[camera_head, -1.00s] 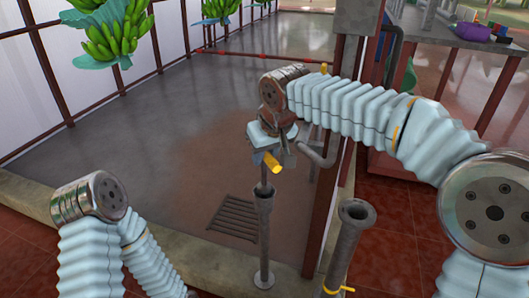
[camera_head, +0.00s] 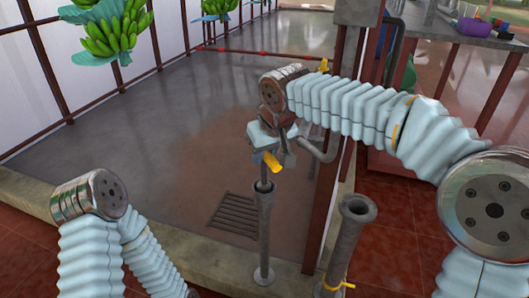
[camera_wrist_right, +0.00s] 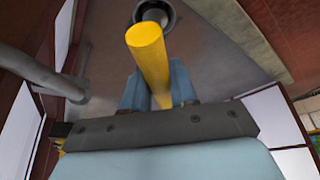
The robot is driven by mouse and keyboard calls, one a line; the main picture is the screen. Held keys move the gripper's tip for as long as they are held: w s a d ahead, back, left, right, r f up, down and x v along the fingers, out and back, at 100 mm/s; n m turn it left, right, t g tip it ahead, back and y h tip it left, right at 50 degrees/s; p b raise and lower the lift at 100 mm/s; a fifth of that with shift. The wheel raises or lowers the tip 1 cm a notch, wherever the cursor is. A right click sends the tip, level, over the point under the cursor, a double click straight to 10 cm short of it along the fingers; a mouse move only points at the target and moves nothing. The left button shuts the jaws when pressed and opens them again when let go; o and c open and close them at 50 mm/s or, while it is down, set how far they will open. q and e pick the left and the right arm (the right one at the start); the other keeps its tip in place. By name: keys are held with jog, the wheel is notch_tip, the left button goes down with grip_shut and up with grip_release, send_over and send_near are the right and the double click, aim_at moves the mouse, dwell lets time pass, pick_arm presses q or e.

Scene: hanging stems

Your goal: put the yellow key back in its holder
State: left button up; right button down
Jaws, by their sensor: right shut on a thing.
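My right gripper (camera_head: 270,148) is shut on the key. In the right wrist view the yellow handle (camera_wrist_right: 147,48) stands between the blue fingers (camera_wrist_right: 157,88). The holder is a grey upright post with a flared mouth (camera_head: 264,190), directly below the key. The mouth (camera_wrist_right: 155,12) also shows beyond the handle in the right wrist view. My left gripper is out of view.
A second grey post (camera_head: 350,230) with a yellow ring stands to the right. A dark red column (camera_head: 325,205) and grey pipes (camera_head: 322,148) are close behind my right wrist. A floor grate (camera_head: 233,215) lies left of the holder. Green bananas (camera_head: 113,30) hang at upper left.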

jog(key=shift+f, duration=0.15)
jog(key=shift+f+b, duration=0.4)
jog(key=shift+f, duration=0.4)
jog(key=shift+f+b, duration=0.35)
jog(key=shift+b, duration=0.1)
jog(key=shift+f, duration=0.2)
dwell(0.7)
jog(key=c, duration=0.8)
grip_release()
jog(key=shift+o, duration=0.2)
jog(key=shift+o, duration=1.2)
